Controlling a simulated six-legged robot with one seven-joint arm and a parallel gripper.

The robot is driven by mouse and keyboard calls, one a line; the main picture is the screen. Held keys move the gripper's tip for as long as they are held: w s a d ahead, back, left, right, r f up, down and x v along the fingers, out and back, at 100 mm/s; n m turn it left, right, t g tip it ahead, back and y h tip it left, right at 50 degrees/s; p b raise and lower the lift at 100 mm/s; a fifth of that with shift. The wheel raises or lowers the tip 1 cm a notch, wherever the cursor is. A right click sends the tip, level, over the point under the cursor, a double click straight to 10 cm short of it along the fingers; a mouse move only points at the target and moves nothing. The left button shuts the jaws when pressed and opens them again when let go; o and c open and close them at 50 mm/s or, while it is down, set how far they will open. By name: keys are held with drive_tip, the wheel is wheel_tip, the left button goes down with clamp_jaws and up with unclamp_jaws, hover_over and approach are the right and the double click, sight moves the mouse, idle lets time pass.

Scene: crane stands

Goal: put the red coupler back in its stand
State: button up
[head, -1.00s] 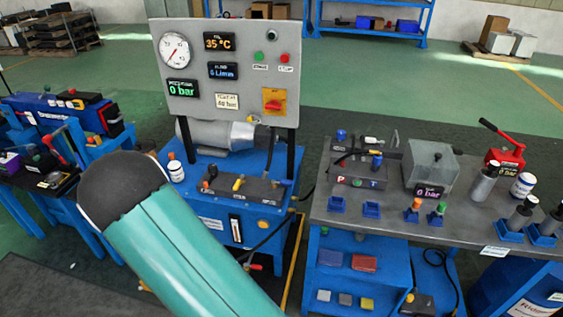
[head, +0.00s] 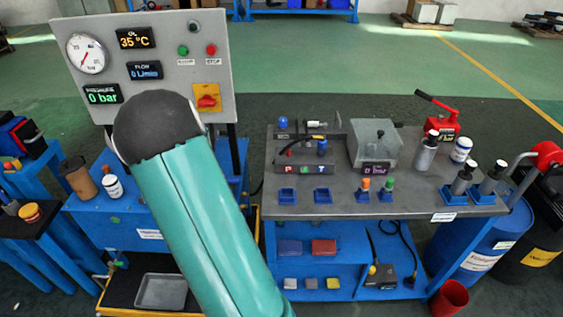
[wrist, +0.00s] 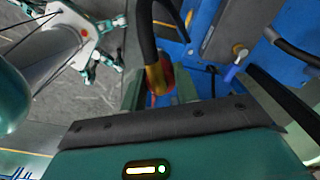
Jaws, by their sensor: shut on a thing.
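In the wrist view my gripper (wrist: 158,100) is shut on the red coupler (wrist: 163,76), which shows a brassy yellow body with a red part. A black hose (wrist: 146,30) runs up from it. In the head view my teal arm covers the lower middle and hides the gripper and coupler. Two empty blue stands, the left one (head: 287,195) and the right one (head: 322,195), sit on the grey bench. Beside them an orange-topped coupler (head: 364,186) and a green-topped coupler (head: 387,186) stand upright in blue stands. I cannot tell which empty stand is the red one's.
The grey bench (head: 420,195) also holds a valve block (head: 305,168), a clear box (head: 375,145), a red hand pump (head: 440,122) and several bottles. The gauge panel (head: 150,60) rises at left. A red bucket (head: 449,298) stands on the floor at lower right.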

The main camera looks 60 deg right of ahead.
drive_tip(key=s+d+r+m, duration=0.3)
drive_tip(key=s+d+m, duration=0.4)
drive_tip(key=s+m, duration=0.2)
drive_tip(key=s+d+r+m, duration=0.4)
drive_tip(key=s+d+m, duration=0.4)
drive_tip(key=s+m, duration=0.1)
drive_tip(key=shift+s+r, duration=0.25)
drive_tip(key=shift+s, duration=0.65)
drive_tip(key=shift+f, duration=0.1)
hover_over(287, 196)
drive_tip(key=shift+f, duration=2.85)
drive_tip(key=shift+f, duration=0.1)
drive_tip(key=shift+f, duration=1.35)
drive_tip(key=o, duration=1.1)
